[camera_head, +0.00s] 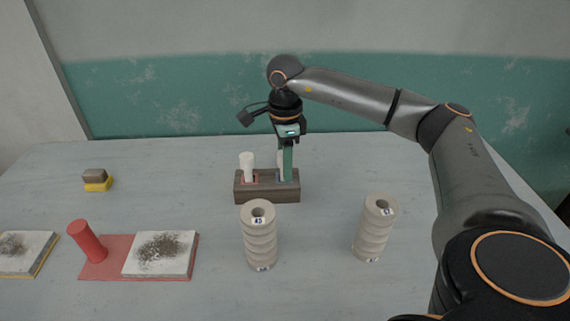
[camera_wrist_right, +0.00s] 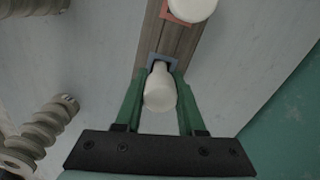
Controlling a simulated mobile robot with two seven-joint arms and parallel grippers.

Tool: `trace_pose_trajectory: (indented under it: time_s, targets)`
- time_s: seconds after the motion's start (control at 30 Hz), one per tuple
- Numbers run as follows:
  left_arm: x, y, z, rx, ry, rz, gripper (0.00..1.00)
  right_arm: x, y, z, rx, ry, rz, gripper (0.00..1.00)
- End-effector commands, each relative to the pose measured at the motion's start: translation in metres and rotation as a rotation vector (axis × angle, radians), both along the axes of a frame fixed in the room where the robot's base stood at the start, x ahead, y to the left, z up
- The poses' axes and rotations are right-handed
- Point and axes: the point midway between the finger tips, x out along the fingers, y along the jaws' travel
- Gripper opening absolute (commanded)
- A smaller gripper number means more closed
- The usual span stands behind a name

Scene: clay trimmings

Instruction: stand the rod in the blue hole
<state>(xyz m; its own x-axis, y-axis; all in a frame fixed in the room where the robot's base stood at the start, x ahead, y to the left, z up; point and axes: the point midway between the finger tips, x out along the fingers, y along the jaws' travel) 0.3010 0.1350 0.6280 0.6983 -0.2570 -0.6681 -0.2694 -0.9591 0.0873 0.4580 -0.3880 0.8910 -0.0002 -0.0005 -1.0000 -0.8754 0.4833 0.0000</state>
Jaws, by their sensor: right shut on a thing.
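A white rod (camera_wrist_right: 160,92) stands between the green fingers of my right gripper (camera_wrist_right: 158,100), which is shut on it. Its far, narrower end meets the blue-edged hole (camera_wrist_right: 164,58) in the wooden block. I cannot tell how deep that end sits. In the head view the right gripper (camera_head: 287,162) points down over the right part of the wooden block (camera_head: 267,194), and its finger hides most of the rod. My left gripper is not in view.
Another white rod (camera_head: 247,167) stands in the block's red-edged hole, to the left. Two ribbed grey stacks (camera_head: 260,240) (camera_head: 374,230) stand in front. A red cylinder (camera_head: 86,241), a red mat (camera_head: 108,267) with a speckled tile (camera_head: 160,253), and a yellow-based sponge (camera_head: 97,181) lie left.

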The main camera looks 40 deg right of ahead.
Motion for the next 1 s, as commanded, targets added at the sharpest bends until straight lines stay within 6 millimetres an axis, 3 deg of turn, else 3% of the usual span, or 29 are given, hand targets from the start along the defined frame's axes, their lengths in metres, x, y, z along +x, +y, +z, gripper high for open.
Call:
trace_pose_trajectory:
  time_s: [0.27,0.3,0.53,0.8,1.0]
  targets:
    - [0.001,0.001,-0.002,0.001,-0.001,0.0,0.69,0.0,0.0,-0.004,0.0,0.0,0.0,0.0]
    - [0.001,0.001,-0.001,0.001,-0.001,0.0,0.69,0.0,0.0,-0.002,0.0,0.0,0.0,0.43]
    - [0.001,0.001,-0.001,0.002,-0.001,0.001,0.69,0.0,0.0,-0.002,0.0,0.0,0.0,0.69]
    - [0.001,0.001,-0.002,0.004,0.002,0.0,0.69,0.0,0.0,0.0,0.0,-0.001,0.0,0.69]
    - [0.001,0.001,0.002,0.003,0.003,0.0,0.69,0.001,0.0,0.025,0.001,-0.005,0.0,0.69]
